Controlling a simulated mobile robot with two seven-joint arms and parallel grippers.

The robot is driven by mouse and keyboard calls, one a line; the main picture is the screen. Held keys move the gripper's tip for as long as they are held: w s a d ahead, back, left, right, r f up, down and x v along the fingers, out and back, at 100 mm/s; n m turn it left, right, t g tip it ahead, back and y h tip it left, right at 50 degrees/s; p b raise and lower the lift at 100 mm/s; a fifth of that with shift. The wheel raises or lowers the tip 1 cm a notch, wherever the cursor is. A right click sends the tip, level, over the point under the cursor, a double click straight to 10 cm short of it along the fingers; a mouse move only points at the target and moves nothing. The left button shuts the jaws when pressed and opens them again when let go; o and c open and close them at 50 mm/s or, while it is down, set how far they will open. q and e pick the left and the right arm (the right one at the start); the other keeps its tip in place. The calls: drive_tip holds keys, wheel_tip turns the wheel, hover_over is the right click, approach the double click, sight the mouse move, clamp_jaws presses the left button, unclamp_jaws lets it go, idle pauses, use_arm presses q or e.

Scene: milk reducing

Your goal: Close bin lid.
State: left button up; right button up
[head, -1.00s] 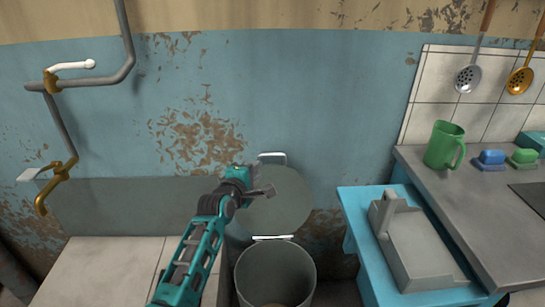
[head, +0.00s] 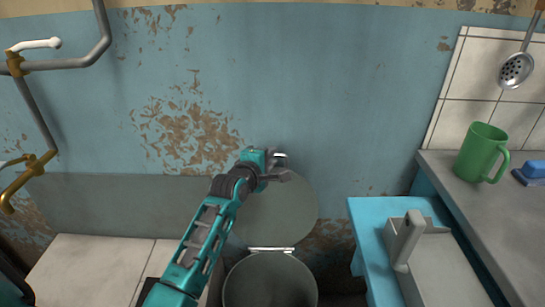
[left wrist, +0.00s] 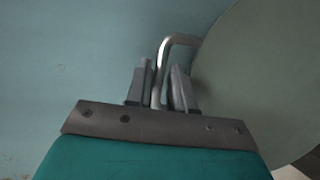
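The round grey bin lid (head: 290,212) stands open, tipped up against the wall behind the bin (head: 270,285). Its metal handle is at the upper edge and also shows in the left wrist view (left wrist: 162,62). My left gripper (head: 282,168) is at this handle, in front of the lid's upper part. In the left wrist view its two dark fingers (left wrist: 160,85) stand close on either side of the handle bar and appear shut on it. The bin's mouth is open below the lid, by the hinge bar (head: 271,249). My right gripper is not in view.
A blue stand (head: 368,228) with a grey tray-like object (head: 440,265) is right of the bin. A grey counter (head: 470,215) with a green mug (head: 481,152) is farther right. Pipes (head: 70,62) run on the wall at left, above a white tiled surface (head: 90,265).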

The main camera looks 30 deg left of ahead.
use_arm(q)
drive_tip(key=shift+s, duration=0.1)
drive_tip(key=shift+c, duration=0.5)
clamp_jaws()
